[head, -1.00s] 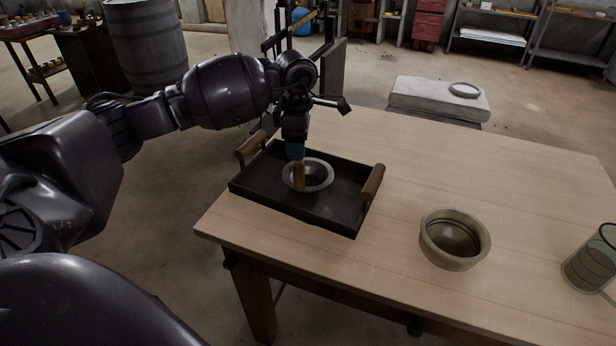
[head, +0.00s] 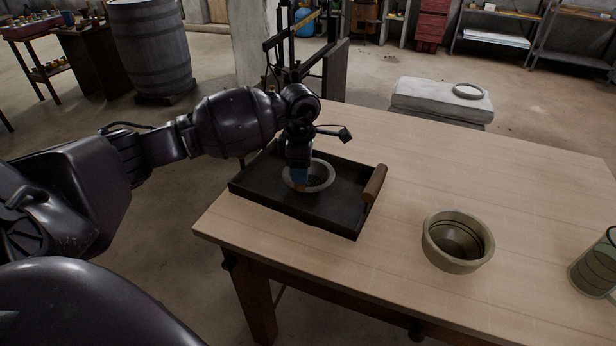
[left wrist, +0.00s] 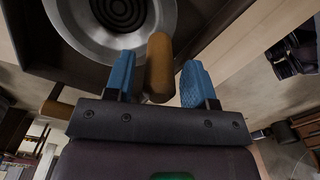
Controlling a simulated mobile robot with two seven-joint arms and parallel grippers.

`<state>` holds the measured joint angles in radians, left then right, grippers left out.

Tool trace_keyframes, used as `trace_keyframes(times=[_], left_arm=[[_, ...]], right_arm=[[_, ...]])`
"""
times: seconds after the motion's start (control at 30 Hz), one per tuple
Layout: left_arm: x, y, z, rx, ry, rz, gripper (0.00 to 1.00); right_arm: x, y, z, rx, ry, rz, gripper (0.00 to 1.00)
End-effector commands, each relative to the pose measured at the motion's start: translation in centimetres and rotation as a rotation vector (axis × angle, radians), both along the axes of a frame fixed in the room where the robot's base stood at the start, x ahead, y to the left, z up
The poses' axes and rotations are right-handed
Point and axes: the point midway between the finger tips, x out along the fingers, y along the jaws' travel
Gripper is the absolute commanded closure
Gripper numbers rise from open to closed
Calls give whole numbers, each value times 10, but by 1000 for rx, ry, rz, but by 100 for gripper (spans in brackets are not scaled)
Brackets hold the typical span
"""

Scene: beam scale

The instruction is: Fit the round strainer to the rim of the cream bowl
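The round strainer (head: 325,181), with a pale metal rim and dark centre, lies in the black tray (head: 300,212). In the left wrist view the strainer (left wrist: 87,42) shows dark concentric rings and an upright-looking wooden handle (left wrist: 160,68). My left gripper (head: 300,184) is low over the strainer. In the left wrist view, its blue fingers (left wrist: 158,80) are open on either side of the handle, with gaps on both sides. The cream bowl (head: 458,257) stands upright and empty on the table, right of the tray. My right gripper is not in view.
The tray's right wooden handle (head: 375,184) stands up between strainer and bowl. A greenish see-through cylinder (head: 592,268) stands at the table's right side. The wooden table (head: 480,170) is clear behind the bowl. A pale block with a ring (head: 440,100) is beyond the table.

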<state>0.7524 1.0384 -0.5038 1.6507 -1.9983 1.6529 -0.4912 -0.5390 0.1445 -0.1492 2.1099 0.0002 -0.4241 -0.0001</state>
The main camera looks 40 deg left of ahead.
Motion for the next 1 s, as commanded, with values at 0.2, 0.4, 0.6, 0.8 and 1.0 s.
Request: trace_keyframes(times=[0.2, 0.4, 0.6, 0.8, 1.0], left_arm=[[0, 0, 0, 0, 0, 0, 84], [0, 0, 0, 0, 0, 0, 100], [0, 0, 3, 0, -1, -1, 100], [1, 0, 26, 1, -6, -2, 100], [1, 0, 74, 3, -9, -1, 100]], right_arm=[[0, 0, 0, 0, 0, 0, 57], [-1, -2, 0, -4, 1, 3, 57], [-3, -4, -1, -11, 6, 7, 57], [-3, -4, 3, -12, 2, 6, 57], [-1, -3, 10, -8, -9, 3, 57]])
